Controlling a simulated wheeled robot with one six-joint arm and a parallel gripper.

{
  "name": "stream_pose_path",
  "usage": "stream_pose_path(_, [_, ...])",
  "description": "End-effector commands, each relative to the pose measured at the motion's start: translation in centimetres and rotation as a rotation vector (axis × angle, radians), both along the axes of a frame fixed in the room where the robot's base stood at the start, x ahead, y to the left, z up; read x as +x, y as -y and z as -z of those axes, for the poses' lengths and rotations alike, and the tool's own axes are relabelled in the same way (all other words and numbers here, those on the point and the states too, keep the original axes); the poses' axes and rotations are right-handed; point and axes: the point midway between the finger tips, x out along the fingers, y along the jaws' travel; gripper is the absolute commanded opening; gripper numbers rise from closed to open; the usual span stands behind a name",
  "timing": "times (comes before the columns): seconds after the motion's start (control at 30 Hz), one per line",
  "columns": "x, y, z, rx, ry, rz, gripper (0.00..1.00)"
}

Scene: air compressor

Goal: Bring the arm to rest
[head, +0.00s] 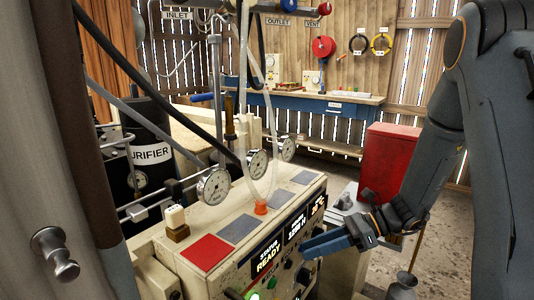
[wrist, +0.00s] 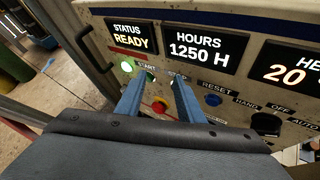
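My arm (head: 440,150) comes down from the upper right of the head view and bends in toward the compressor's control panel (head: 283,262). My gripper (head: 312,247) is in front of that panel, below the displays. In the wrist view my gripper (wrist: 158,82) shows two blue fingers standing apart with nothing held between them. Their tips are close to the panel (wrist: 235,85), around the START and STOP labels. I cannot tell whether the tips touch the panel.
A green lit button (wrist: 126,66) is left of the fingers, and a blue RESET button (wrist: 212,100) and a black switch (wrist: 265,123) are right. The status display (wrist: 131,38) reads READY. A red cabinet (head: 388,165) stands behind my forearm. Hoses and gauges (head: 213,186) rise above the compressor.

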Motion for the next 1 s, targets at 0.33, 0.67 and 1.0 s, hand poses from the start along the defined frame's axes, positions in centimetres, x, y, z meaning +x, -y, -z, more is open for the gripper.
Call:
stream_pose_path(0.33, [-11.0,-2.4,-3.8,-0.344,0.43,-0.644,0.34])
stream_pose_path(0.67, [-17.2,-0.1,-6.0,-0.569,0.836,-1.239,0.34])
stream_pose_path(1.0, [-18.9,1.6,-7.2,-0.667,1.063,-1.576,0.34])
